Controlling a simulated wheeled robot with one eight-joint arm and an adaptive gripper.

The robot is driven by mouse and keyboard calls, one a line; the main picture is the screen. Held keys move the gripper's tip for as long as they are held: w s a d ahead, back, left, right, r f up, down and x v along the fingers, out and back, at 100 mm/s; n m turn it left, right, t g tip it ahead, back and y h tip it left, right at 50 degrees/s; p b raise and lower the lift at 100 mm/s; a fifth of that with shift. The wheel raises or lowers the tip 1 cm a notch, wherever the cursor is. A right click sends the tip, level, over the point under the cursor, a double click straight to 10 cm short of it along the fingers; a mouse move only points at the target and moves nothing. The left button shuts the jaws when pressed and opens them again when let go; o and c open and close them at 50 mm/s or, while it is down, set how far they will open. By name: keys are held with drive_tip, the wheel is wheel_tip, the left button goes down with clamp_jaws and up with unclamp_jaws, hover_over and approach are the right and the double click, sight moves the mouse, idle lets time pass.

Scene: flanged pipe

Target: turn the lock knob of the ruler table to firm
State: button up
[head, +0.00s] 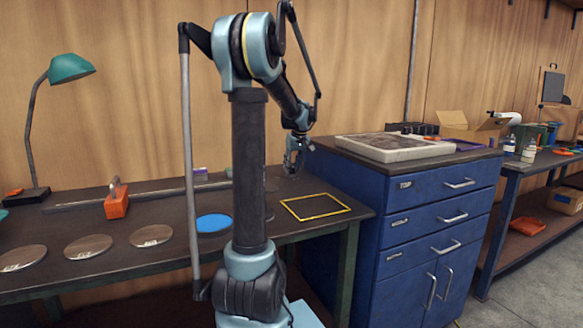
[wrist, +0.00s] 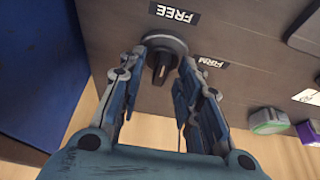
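The lock knob (wrist: 163,56) is dark and round with a raised grip bar, and shows in the wrist view at the upper middle. A FREE label (wrist: 174,14) is above it in the picture and a FIRM label (wrist: 210,61) is to its right. My gripper (wrist: 158,68) is open, with one finger on each side of the knob; the bar stands between the fingers with gaps visible. Whether the fingertips touch the knob's rim I cannot tell. In the head view my gripper (head: 295,160) is low over the right part of the dark table (head: 60,222); the knob is not clear there.
A yellow frame outline (head: 315,206), a blue disc (head: 214,223) and several metal discs (head: 88,246) lie on the table. An orange block (head: 116,202) stands further left. A blue cabinet (head: 405,200) borders the table's right end. A green-topped round item (wrist: 267,121) shows in the wrist view.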

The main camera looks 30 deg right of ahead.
drive_tip(key=shift+c, duration=0.3)
clamp_jaws()
drive_tip(key=shift+a+m, duration=0.1)
drive_tip(key=shift+m, duration=0.3)
drive_tip(key=m+h, duration=0.1)
drive_tip(key=m, duration=0.2)
drive_tip(key=shift+a+h, duration=0.15)
drive_tip(key=shift+h, duration=0.15)
drive_tip(key=m+g+h, duration=0.1)
drive_tip(key=m, duration=0.4)
drive_tip(key=shift+w+a, duration=0.1)
drive_tip(key=m+g, duration=0.1)
drive_tip(key=m, duration=0.1)
drive_tip(key=m+g+h, duration=0.1)
drive_tip(key=m, duration=0.2)
drive_tip(key=shift+w, duration=0.15)
drive_tip(key=shift+m+g+h, duration=0.3)
drive_tip(key=shift+m+g, duration=0.5)
drive_tip(key=shift+m, duration=1.3)
drive_tip(key=shift+w, duration=0.1)
